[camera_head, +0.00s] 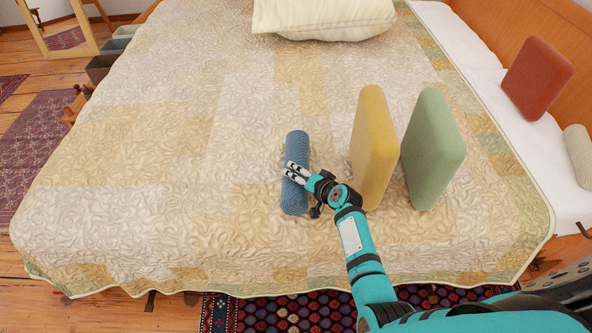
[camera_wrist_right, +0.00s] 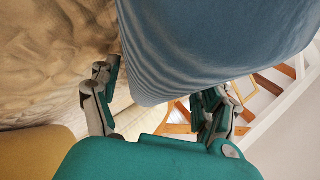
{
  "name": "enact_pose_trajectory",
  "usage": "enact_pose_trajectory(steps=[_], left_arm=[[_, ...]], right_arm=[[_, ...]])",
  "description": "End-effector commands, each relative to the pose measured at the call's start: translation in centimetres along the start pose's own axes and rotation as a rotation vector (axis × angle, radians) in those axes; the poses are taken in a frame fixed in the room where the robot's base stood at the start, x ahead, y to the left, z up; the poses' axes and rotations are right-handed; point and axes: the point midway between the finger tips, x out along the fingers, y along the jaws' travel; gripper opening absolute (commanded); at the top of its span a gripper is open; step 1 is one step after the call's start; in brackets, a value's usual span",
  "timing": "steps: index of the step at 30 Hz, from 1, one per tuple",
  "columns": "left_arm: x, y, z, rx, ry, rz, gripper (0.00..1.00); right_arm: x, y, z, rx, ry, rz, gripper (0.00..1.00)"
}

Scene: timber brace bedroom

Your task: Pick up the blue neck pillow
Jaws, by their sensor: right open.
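The blue neck pillow (camera_head: 295,202) is a ribbed cylinder lying on the quilt near the middle of the bed, its long side running away from me. My right gripper (camera_head: 294,172) is at its middle, reaching in from the right, with its fingers over the pillow in the head view. In the right wrist view the pillow (camera_wrist_right: 215,45) fills the upper middle, and the open fingers of the right gripper (camera_wrist_right: 160,85) stand to its left and right. I cannot tell whether they touch it. My left gripper is not in view.
A yellow cushion (camera_head: 374,145) and a green cushion (camera_head: 433,145) stand upright just right of the pillow, close to my arm. A red cushion (camera_head: 537,78) and a pale bolster (camera_head: 580,150) are at the far right. The quilt (camera_head: 150,150) left of the pillow is clear.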

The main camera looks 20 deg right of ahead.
Motion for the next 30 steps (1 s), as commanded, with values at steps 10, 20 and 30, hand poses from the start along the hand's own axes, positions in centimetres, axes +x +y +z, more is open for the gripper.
enact_pose_trajectory(steps=[10, 20, 30], left_arm=[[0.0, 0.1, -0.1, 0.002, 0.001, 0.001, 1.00], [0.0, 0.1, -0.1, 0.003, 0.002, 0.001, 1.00], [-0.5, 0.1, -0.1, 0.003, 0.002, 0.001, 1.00]], right_arm=[[0.2, 0.0, 0.0, 0.000, 0.000, 0.000, 0.68], [0.2, 0.0, -0.1, -0.002, 0.002, 0.000, 0.27], [-0.5, -1.1, -0.8, -0.004, 0.003, -0.002, 0.26]])
